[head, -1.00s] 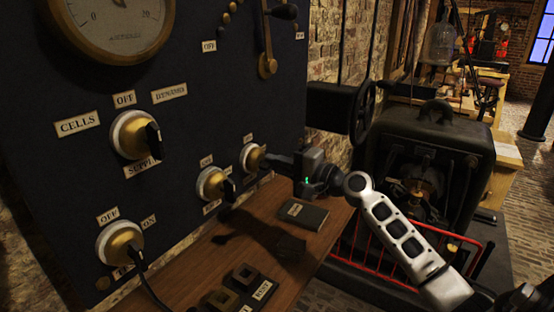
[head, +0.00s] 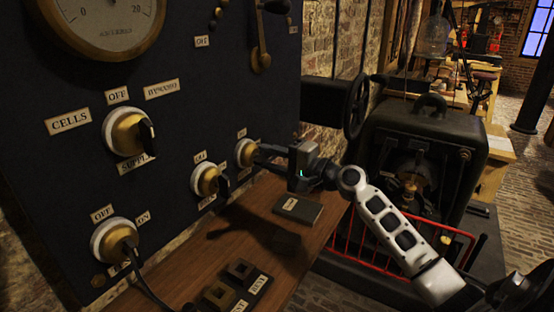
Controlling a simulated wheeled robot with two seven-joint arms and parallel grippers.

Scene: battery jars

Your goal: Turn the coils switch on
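The middle switch (head: 205,179) has a black handle pointing down and right. The lower left switch (head: 112,241) has OFF and ON labels. The labels by the middle and right switches are too small to read surely, so I cannot tell which is coils. My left gripper is out of view.
A wooden shelf (head: 200,258) runs below the panel, with a dark book (head: 298,209) and a block with square sockets (head: 232,285) on it. A handwheel (head: 357,105), a dark machine (head: 425,140) and a red rail (head: 455,232) stand to the right.

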